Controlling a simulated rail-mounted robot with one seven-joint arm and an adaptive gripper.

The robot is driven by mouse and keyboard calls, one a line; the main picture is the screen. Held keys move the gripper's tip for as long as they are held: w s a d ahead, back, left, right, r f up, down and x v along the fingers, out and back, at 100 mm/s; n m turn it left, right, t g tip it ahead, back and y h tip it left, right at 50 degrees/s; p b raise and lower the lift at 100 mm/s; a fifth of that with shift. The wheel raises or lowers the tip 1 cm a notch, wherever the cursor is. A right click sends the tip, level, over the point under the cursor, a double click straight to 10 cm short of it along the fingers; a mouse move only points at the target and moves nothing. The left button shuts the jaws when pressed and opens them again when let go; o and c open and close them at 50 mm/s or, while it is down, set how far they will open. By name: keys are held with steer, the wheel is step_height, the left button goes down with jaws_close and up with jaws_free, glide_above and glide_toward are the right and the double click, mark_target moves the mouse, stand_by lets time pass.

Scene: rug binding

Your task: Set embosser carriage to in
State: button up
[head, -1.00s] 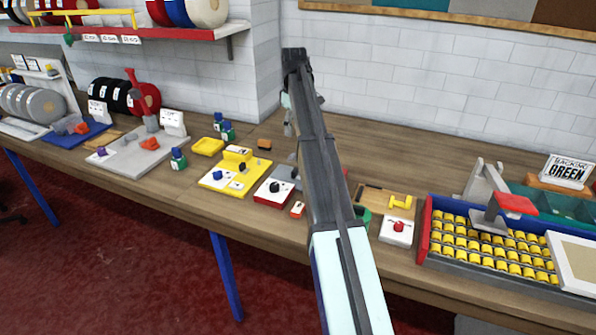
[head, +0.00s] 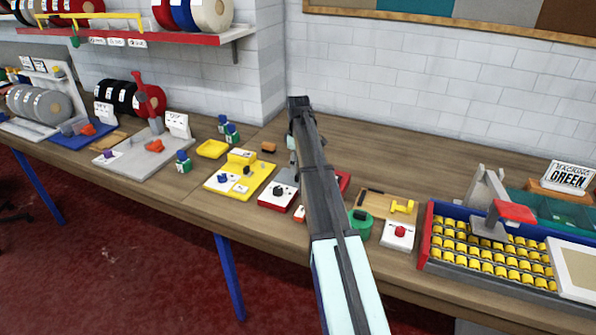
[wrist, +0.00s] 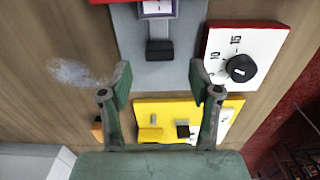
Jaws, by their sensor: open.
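A grey plate (wrist: 175,73) carries a purple-framed unit (wrist: 158,8) and a black block-shaped handle (wrist: 160,50). It looks like the embosser and its carriage, but I can read no label naming it. The plate also shows in the head view (head: 287,175), largely hidden by my arm. My gripper (wrist: 159,78) is open and empty, its two fingers spread over the lower part of the plate. The black handle lies between and ahead of the fingertips in the wrist view. I cannot tell the height of the fingers above it.
A red-based dial unit (wrist: 245,55) sits close to the right finger. A yellow fixture (wrist: 165,112) lies below the fingers. In the head view, a green round item (head: 359,226) and a red-button box (head: 398,236) stand right of my arm. The bench behind is clear.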

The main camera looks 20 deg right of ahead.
steer(key=shift+f+p, duration=0.35)
steer(key=shift+f, duration=1.9)
